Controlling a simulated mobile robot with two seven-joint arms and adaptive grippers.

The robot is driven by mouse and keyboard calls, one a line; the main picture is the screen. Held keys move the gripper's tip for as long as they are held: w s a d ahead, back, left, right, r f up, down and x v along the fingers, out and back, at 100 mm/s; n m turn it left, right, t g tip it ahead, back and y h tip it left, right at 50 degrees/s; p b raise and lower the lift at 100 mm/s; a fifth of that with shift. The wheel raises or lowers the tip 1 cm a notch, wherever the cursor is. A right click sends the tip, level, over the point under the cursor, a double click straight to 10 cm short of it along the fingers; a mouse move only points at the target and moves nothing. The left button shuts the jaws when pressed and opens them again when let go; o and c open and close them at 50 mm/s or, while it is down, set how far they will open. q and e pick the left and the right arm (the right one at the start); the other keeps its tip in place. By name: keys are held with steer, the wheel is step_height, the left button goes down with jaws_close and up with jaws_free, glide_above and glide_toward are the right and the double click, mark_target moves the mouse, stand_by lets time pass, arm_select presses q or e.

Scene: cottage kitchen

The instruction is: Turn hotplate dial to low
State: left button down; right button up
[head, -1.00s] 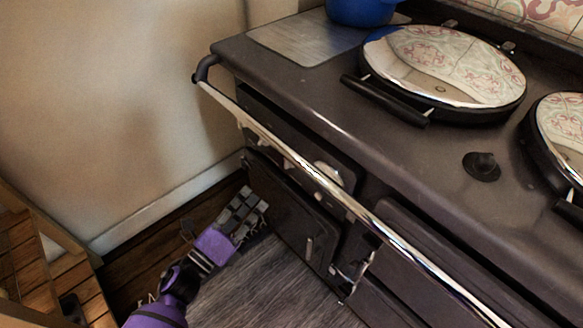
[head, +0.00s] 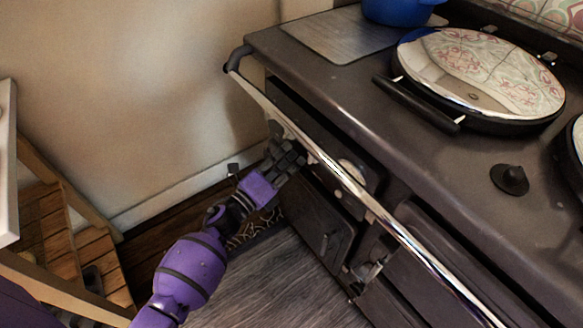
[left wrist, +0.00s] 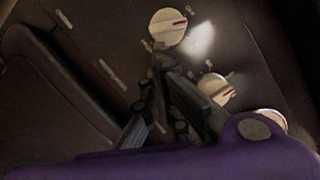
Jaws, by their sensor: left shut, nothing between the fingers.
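The dark range cooker (head: 440,165) has pale round dials on its front panel, behind the chrome rail. A second dial (left wrist: 215,88) and a third dial (left wrist: 270,118) lie to the lower right, partly covered by my gripper. I cannot tell which is the hotplate dial. My left gripper (head: 288,147) is shut and empty, close to the panel at its left end; contact is unclear. My right gripper is out of view.
The chrome rail (head: 335,165) runs along the cooker front, close to my left gripper. A round hotplate lid (head: 480,75) and a blue pot (head: 395,10) are on top. A wooden slatted stand (head: 65,235) stands at the left.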

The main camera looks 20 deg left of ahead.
arm_select(q)
steer(key=shift+w+a+r, duration=0.1)
steer(key=shift+w+a, duration=0.05)
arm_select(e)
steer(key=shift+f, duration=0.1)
arm_select(q)
steer(key=m+b, duration=0.2)
steer(key=b, duration=0.1)
steer(key=w+a+m+h+b, duration=0.1)
steer(key=m+b, duration=0.2)
steer(key=b, duration=0.1)
steer(key=w+a+m+h+b, duration=0.1)
steer(key=m+b, duration=0.1)
steer(key=b, duration=0.2)
steer(key=shift+a+f+m, duration=0.25)
steer(key=shift+f+m, duration=0.05)
steer(key=shift+m, duration=0.1)
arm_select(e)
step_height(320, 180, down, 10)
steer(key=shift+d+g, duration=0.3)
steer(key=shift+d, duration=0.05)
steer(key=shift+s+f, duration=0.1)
arm_select(q)
steer(key=shift+f, duration=0.15)
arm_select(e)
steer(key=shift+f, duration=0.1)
